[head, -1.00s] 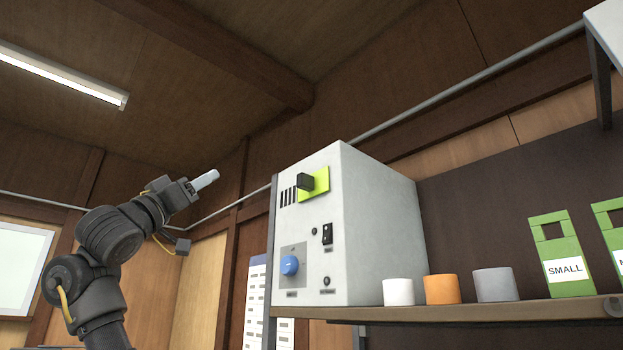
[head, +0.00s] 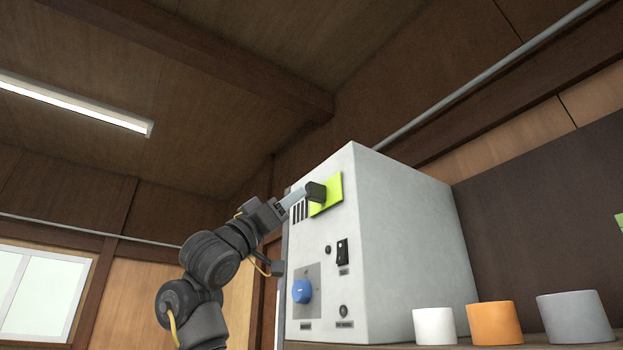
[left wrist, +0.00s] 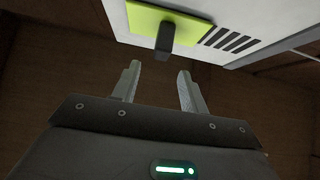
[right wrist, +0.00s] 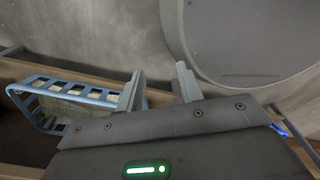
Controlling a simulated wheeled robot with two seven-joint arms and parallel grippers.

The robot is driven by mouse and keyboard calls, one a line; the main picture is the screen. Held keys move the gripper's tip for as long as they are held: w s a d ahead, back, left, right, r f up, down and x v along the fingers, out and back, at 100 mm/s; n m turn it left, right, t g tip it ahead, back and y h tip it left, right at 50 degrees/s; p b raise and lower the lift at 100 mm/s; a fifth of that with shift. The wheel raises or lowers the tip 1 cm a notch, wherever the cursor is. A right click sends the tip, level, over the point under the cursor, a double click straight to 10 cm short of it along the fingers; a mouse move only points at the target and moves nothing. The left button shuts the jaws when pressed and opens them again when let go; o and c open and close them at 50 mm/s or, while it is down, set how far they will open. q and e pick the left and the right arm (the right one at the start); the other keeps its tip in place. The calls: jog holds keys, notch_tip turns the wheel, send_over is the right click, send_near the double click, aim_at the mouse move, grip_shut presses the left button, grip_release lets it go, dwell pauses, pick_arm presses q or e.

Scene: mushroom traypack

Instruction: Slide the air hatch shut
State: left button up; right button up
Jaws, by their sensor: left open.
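The air hatch is a yellow-green plate (head: 330,195) with a dark block handle (head: 315,192), on the front of a white box (head: 400,240) in the head view. Several dark vent slots (head: 300,211) show uncovered to the left of the plate. My left gripper (head: 297,194) is open at the handle, partly overlapping it in the head view. In the left wrist view the handle (left wrist: 164,42) lies just beyond and between the spread fingertips (left wrist: 158,72), with the plate (left wrist: 150,20) behind it. My right gripper (right wrist: 159,76) is open and empty, away from the box.
Below the hatch are a blue knob (head: 302,291) and a black switch (head: 342,251). White (head: 434,326), orange (head: 494,323) and grey (head: 575,319) cups stand right of the box. A blue crate (right wrist: 100,97) and a large grey round surface (right wrist: 235,40) lie near my right gripper.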

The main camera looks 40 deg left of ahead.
aim_at(307, 189)
pick_arm(q)
jog(key=p+x, duration=0.4)
jog(key=x, duration=0.3)
jog(key=shift+w+d+r+p, duration=0.15)
jog(key=shift+w+r+p, duration=0.35)
jog(key=shift+p, duration=0.35)
jog(key=shift+w, duration=0.15)
pick_arm(e)
notch_tip(307, 189, up, 7)
jog(key=w, duration=0.1)
jog(key=shift+w+a, duration=0.15)
jog(key=shift+w, duration=0.05)
jog(key=shift+f, duration=0.1)
pick_arm(q)
jog(key=shift+c, duration=0.2)
grip_shut()
